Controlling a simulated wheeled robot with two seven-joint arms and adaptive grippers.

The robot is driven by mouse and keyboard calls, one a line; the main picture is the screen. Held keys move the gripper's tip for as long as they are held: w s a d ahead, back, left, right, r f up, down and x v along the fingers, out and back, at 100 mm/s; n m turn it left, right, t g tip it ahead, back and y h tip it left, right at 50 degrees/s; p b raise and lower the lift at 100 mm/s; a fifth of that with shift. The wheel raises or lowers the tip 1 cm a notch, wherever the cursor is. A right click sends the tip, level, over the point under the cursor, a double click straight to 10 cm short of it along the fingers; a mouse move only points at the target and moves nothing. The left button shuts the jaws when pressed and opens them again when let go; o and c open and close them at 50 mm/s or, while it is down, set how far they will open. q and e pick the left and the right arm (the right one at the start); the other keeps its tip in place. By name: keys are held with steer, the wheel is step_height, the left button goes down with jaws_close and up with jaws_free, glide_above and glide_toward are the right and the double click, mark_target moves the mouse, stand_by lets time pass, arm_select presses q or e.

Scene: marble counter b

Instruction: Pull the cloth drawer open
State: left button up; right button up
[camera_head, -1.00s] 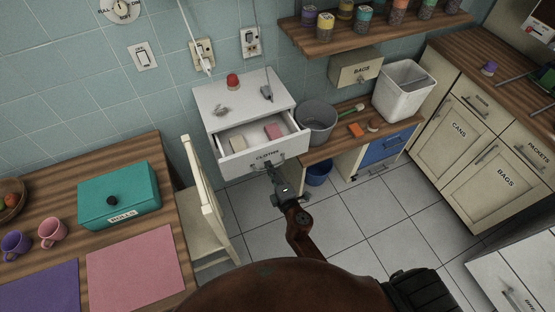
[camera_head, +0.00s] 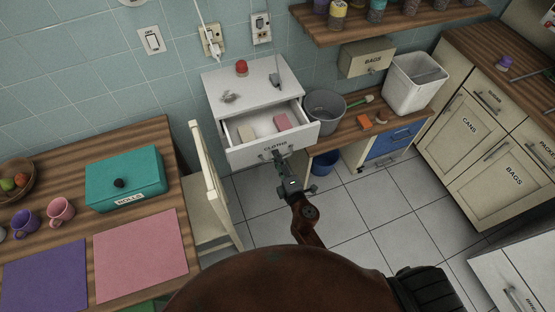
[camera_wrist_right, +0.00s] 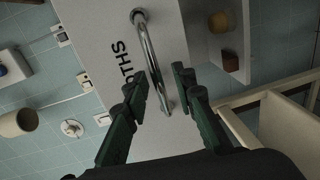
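The cloth drawer (camera_head: 245,153), lettered CLOTHS, stands pulled out of the white cabinet (camera_head: 245,88), with its inside showing. My right gripper (camera_head: 279,158) is at the drawer front by the handle. In the right wrist view its dark green fingers (camera_wrist_right: 161,80) are spread, with the handle's bar showing in the gap between them; contact is not clear. My left gripper is not in view.
A cream chair (camera_head: 208,180) stands close left of the drawer, beside the wooden table (camera_head: 75,160). A grey bin (camera_head: 324,110) stands on the wooden counter at the right, with a blue bucket (camera_head: 325,162) below. The tiled floor (camera_head: 365,205) in front is clear.

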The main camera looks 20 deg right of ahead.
steer(key=s, duration=0.7)
steer(key=shift+s+d+r, duration=0.25)
steer(key=shift+d+r, duration=0.1)
steer(key=shift+r, duration=0.1)
steer(key=s+d+f+m+g, duration=0.3)
steer(key=s+f, duration=0.3)
steer(key=f, duration=0.7)
steer(key=s+d+f+m+g+h, duration=0.1)
steer(key=s+d+f+m+g, duration=0.3)
steer(key=f, duration=0.9)
steer(key=s+d+f+m+g, duration=0.2)
steer(key=s+f, duration=0.5)
steer(key=f, duration=0.6)
steer(key=s+d+f+m+g, duration=0.2)
steer(key=s+f, duration=0.3)
steer(key=s, duration=0.7)
steer(key=s+d+f+m+g, duration=0.2)
steer(key=s+f, duration=0.4)
steer(key=s, duration=0.5)
steer(key=s+d+f+m+g+p, duration=0.1)
steer(key=s+d+f+m+g, duration=0.2)
steer(key=s, duration=0.9)
step_height(320, 180, down, 2)
steer(key=shift+s+d+f+m+h, duration=0.3)
steer(key=shift+d+m, duration=0.35)
steer(key=shift+m, duration=0.15)
